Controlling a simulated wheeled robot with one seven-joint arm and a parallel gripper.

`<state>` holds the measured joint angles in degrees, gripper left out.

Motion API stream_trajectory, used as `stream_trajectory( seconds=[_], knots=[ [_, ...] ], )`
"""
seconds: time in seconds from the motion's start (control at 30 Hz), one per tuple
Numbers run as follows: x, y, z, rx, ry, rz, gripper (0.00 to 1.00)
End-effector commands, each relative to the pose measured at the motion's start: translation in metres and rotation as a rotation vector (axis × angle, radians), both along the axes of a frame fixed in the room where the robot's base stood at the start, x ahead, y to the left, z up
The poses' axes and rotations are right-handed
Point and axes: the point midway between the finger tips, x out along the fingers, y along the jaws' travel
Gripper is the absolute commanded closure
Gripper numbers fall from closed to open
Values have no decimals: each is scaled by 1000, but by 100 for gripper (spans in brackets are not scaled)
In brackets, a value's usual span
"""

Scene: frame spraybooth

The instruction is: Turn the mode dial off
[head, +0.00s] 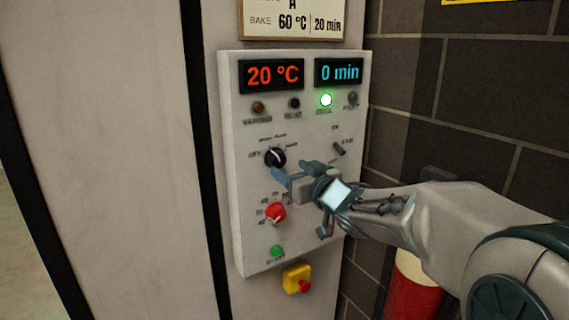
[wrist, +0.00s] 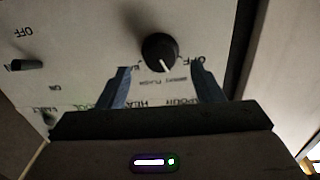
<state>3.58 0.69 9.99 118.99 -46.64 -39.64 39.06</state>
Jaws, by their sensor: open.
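The mode dial is a black round knob (head: 275,157) with a white pointer line, on the white control panel (head: 245,220). Its printed labels include OFF at its left in the head view. The same black dial (wrist: 160,52) shows in the wrist view, upside down, just beyond and between the fingertips. My gripper (head: 280,174) is at the panel, just below the dial in the head view. In the wrist view the two blue-grey fingers of my gripper (wrist: 160,82) are apart with nothing between them. I cannot tell whether a fingertip touches the dial.
A red knob (head: 275,213), a green button (head: 277,251) and a yellow box with a red button (head: 297,279) sit lower down. A small toggle (head: 339,149) is right of the dial. Displays read 20 °C (head: 271,75) and 0 min (head: 339,72); a green lamp (head: 326,100) is lit.

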Motion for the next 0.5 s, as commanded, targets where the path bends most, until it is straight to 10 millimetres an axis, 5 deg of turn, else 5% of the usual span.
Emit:
stream_trajectory(
  seconds=[0.2,0.5],
  knots=[
    [25,18,1,2,1,1,40],
    [35,25,0,1,1,0,40]
  ],
)
